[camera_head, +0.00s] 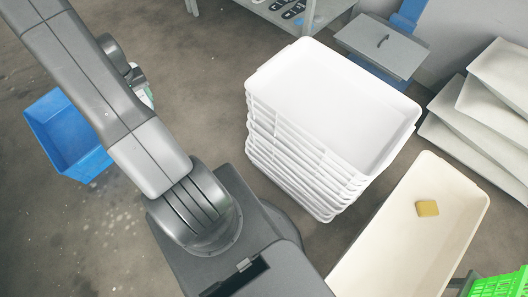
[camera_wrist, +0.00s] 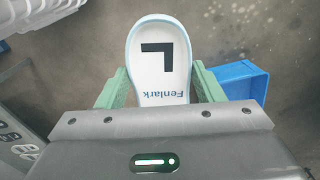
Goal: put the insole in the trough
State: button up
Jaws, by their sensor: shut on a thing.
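The insole (camera_wrist: 172,28) is white with a pale blue edge, a black L-shaped mark and the word "Fenlark". In the wrist view my gripper (camera_wrist: 160,84) is shut on it, with a green finger on each side and the rounded end pointing away. In the head view my arm hides most of my gripper and the insole. The trough (camera_head: 375,262) is probably the long cream basin at the lower right, cut off by the bottom edge. A yellow block (camera_head: 427,208) lies inside it. The insole is far to the left of it.
A tall stack of white trays (camera_head: 325,95) stands between my arm and the trough. A blue bin (camera_head: 68,135) is on the floor at left, also in the wrist view (camera_wrist: 243,82). A grey-lidded box (camera_head: 382,47), cream trays (camera_head: 480,125) and a green crate (camera_head: 498,285) are at right.

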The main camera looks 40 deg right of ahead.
aim_at(362, 276)
jog(key=k+j+z, duration=0.15)
jog(key=k+z, duration=0.15)
jog(key=z, duration=0.2)
jog(key=k+z, duration=0.3)
jog(key=z, duration=0.2)
jog(key=k+l+z, duration=0.1)
jog(key=k+z, duration=0.2)
jog(key=z, duration=0.15)
jog(key=k+l, duration=0.2)
jog(key=k+l+z, duration=0.1)
jog(key=k, duration=0.35)
jog(key=l, duration=0.1)
